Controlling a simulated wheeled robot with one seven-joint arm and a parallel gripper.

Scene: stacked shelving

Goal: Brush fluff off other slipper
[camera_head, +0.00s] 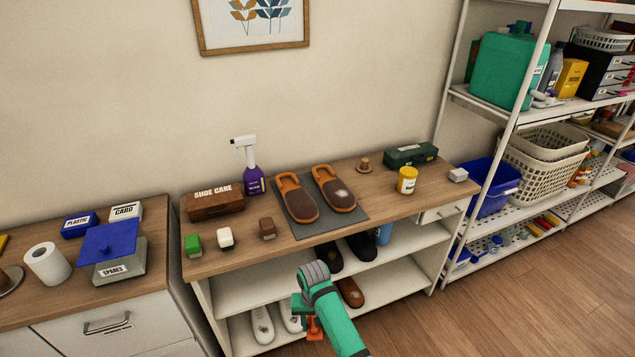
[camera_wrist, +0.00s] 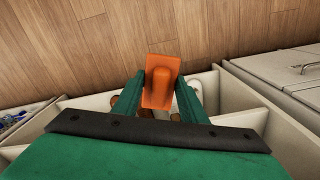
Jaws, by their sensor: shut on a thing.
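Two brown slippers with orange lining lie side by side on a grey mat (camera_head: 350,216) on the wooden bench top. The right slipper (camera_head: 335,190) has a pale fluff patch (camera_head: 342,194) on its toe. The left slipper (camera_head: 299,200) shows no clear fluff. My gripper (camera_head: 309,316) is in front of the bench, below its top and apart from the slippers. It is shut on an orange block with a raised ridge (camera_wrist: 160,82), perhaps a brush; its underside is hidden. The orange block also shows in the head view (camera_head: 314,327).
A yellow tub (camera_head: 407,181) stands right. Shoes fill shelves below.

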